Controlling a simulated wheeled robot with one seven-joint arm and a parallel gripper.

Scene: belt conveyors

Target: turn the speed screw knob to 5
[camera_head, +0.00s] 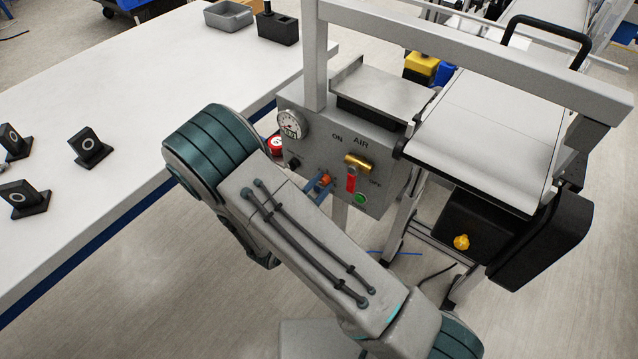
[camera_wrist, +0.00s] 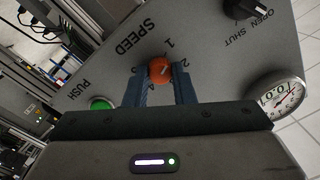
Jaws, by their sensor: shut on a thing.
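The speed knob (camera_wrist: 160,70) is a small orange round knob on the grey control panel (camera_wrist: 205,50), under the word SPEED in the wrist view. Printed numbers, among them 1, 2 and 4, stand around it. A small pale mark shows on the knob face, but the exact setting is too small to read. My gripper (camera_wrist: 160,75) has its two blue fingers on either side of the knob and is shut on it. In the head view the orange knob (camera_head: 326,179) shows at the panel's lower left, with the blue fingers touching it, partly behind my arm.
A green push button (camera_wrist: 101,104), a pressure gauge (camera_wrist: 276,98) and a black OPEN/SHUT knob (camera_wrist: 247,8) share the panel. A red-handled brass air valve (camera_head: 357,163) is close right of my fingers. A white table (camera_head: 60,90) lies left, a conveyor (camera_head: 490,130) right.

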